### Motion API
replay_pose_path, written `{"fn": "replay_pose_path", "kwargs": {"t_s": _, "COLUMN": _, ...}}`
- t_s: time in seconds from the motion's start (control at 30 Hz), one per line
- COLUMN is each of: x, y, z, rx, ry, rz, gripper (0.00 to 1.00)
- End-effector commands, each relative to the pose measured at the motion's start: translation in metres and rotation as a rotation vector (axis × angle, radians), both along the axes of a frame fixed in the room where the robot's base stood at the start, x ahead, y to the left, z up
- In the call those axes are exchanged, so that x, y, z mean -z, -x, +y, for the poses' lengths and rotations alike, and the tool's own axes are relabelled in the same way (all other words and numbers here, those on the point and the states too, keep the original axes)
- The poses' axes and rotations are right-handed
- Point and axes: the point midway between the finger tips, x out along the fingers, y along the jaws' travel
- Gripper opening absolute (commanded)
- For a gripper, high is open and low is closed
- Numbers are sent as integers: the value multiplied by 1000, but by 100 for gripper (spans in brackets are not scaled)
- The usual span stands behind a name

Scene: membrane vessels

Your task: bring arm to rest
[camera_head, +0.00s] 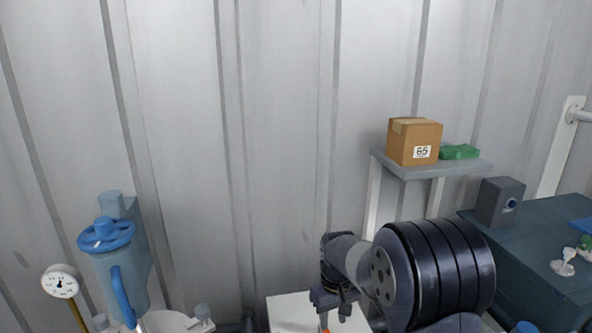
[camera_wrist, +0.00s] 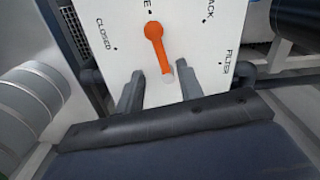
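My gripper (camera_wrist: 161,74) is open, with its two dark fingers spread apart in the wrist view. Ahead of it is a white panel (camera_wrist: 120,45) printed with "CLOSED" and "FILTER", plus other words cut off at the top edge. An orange lever (camera_wrist: 155,36) on the panel points down toward the gap between my fingertips. A whitish end piece (camera_wrist: 168,77) shows at its lower end; I cannot tell whether either finger touches it. In the head view my gripper (camera_head: 325,302) is low in the picture, above the white panel box (camera_head: 288,312).
A blue-topped vessel (camera_head: 121,265) and a pressure gauge (camera_head: 60,282) stand at left. A shelf (camera_head: 440,169) holds a cardboard box (camera_head: 414,141) and a green item (camera_head: 459,152). A dark bench (camera_head: 540,250) with a grey box (camera_head: 499,202) is at right. The upper wall area is clear.

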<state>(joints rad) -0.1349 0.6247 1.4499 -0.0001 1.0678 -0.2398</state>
Motion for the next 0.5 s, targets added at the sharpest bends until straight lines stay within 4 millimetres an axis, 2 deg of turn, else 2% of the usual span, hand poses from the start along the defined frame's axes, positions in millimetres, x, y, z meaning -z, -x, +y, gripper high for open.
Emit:
{"fn": "replay_pose_path", "kwargs": {"t_s": 0.3, "x": 65, "y": 1, "z": 0, "rx": 0, "ry": 1, "rz": 4, "gripper": 35}}
{"fn": "replay_pose_path", "kwargs": {"t_s": 0.5, "x": 61, "y": 2, "z": 6, "rx": 119, "ry": 0, "rz": 0, "gripper": 35}}
